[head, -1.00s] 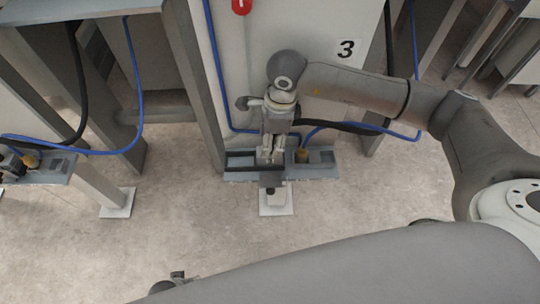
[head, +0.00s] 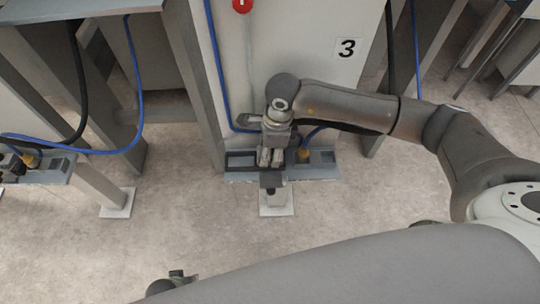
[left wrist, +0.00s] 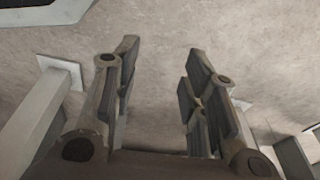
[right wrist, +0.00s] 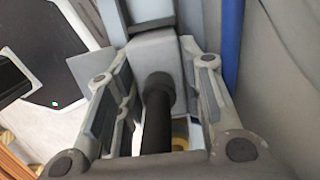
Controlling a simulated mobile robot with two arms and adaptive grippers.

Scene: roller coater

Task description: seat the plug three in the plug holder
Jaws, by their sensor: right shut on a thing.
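My right gripper (head: 268,166) points down at the shelf-like plug holder (head: 322,172), under the sign "3". It is shut on plug three, a dark grey piece (head: 270,180) that shows at the fingertips over the holder's front edge. In the right wrist view, the plug's grey block (right wrist: 150,58) and black cylindrical part (right wrist: 156,110) lie between the fingers. The fingers hide its contact with the holder, so I cannot tell whether it is seated. My left gripper (left wrist: 160,85) is open and empty above bare floor.
A blue cable (head: 218,70) runs down the panel behind. A similar holder (head: 50,170) with connectors is at far left. A post with a white foot (head: 277,205) is below.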

